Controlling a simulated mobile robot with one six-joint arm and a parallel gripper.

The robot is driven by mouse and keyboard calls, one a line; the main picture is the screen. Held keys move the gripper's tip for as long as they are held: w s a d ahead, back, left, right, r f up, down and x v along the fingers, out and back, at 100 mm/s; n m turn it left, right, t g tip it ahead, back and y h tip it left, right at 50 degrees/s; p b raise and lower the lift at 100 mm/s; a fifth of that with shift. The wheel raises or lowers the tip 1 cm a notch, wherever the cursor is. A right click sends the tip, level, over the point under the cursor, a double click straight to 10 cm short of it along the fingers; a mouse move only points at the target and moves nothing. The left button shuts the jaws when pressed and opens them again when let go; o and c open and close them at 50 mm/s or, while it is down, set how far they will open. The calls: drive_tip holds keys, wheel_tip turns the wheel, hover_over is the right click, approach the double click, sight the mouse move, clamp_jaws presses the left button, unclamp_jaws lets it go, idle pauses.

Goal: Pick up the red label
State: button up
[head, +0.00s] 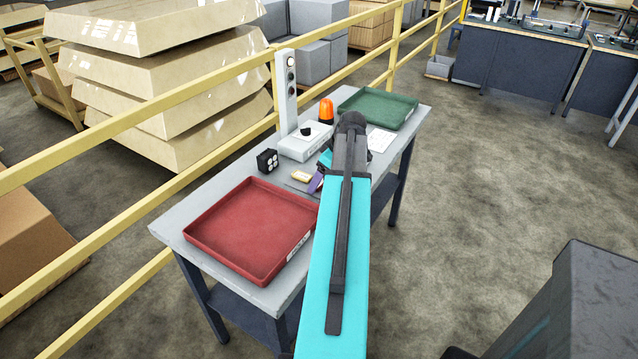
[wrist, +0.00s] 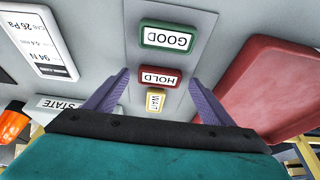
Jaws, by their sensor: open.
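The red label (wrist: 160,77), marked HOLD, lies flat on a grey panel in the wrist view. It sits between the green GOOD label (wrist: 167,37) and the yellow WAIT label (wrist: 157,103). My gripper (wrist: 158,78) is open, with one purple finger at each side of the red label in the picture. I cannot tell how high the fingertips are above it. In the head view my gripper (head: 317,181) is partly hidden by my arm, beside the yellow label (head: 301,176). The red label is not clearly visible there.
On the grey table, a red tray (head: 250,225) is at the near end and a green tray (head: 378,108) at the far end. A box with a knob (head: 305,141), an orange beacon (head: 326,115), a black block (head: 267,160) and a post (head: 286,90) stand along the railing side.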

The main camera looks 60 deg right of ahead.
drive_tip(key=shift+f, duration=0.1)
idle(0.5)
drive_tip(key=c, duration=1.1)
drive_tip(key=shift+c, duration=0.2)
drive_tip(key=shift+r+b, duration=0.5)
drive_tip(key=shift+r, duration=0.8)
drive_tip(key=s+d+b, duration=0.1)
drive_tip(key=s+d, duration=0.1)
drive_tip(key=s, duration=0.2)
drive_tip(key=s+d+r+b, duration=0.1)
drive_tip(key=s+d, duration=0.2)
drive_tip(key=s, duration=0.2)
drive_tip(key=s+d+r+b, duration=0.1)
drive_tip(key=s+d, duration=0.1)
drive_tip(key=s, duration=0.3)
drive_tip(key=shift+d+r, duration=0.2)
drive_tip(key=shift+d, duration=0.2)
